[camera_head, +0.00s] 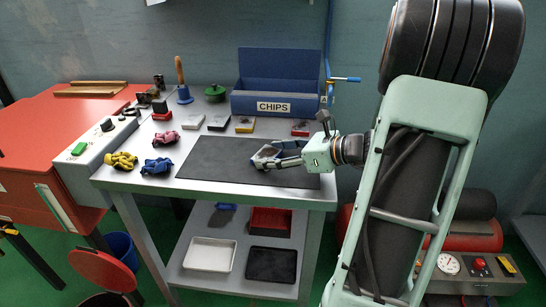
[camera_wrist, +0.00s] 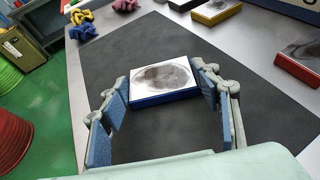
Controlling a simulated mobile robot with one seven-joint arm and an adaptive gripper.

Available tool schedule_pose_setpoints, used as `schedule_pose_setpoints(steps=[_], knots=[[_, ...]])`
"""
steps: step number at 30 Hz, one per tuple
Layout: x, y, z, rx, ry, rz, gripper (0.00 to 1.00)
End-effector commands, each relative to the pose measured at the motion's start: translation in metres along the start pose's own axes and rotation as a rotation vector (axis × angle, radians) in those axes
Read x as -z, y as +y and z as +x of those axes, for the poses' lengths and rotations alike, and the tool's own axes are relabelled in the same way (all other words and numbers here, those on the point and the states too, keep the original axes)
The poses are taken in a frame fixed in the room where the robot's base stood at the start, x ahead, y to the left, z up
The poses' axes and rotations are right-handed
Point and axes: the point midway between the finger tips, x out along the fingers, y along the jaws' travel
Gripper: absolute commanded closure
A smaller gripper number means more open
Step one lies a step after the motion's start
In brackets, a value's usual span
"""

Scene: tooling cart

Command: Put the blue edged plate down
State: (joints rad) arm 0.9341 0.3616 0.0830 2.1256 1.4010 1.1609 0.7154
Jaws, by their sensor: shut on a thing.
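The blue edged plate (camera_wrist: 165,78) has a shiny pale top with a grey oval patch and a blue rim. In the wrist view it sits between the two blue-padded fingers of my gripper (camera_wrist: 160,88), which is shut on it by its sides. The plate looks about level. In the head view my gripper (camera_head: 270,158) is low over the right part of the dark mat (camera_head: 215,165), and its fingers largely hide the plate. I cannot tell whether the plate touches the mat.
Behind the mat stand other plates, one yellow edged (camera_head: 245,125) and one red edged (camera_head: 300,128), and the blue CHIPS bin (camera_head: 275,80). Yellow (camera_head: 121,161) and blue (camera_head: 157,166) crumpled gloves lie left. The mat's left half is clear.

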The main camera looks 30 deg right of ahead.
Motion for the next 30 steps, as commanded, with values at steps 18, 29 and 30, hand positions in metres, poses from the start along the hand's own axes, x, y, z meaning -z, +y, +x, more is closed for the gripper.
schedule_pose_setpoints(steps=[18, 29, 30], knots=[[0.001, 0.0, 0.0, 0.0, 0.0, 0.0, 0.25], [-0.003, -0.002, -0.02, 0.004, 0.001, 0.0, 0.25], [-0.003, -0.001, -0.028, 0.004, -0.001, 0.0, 0.25]])
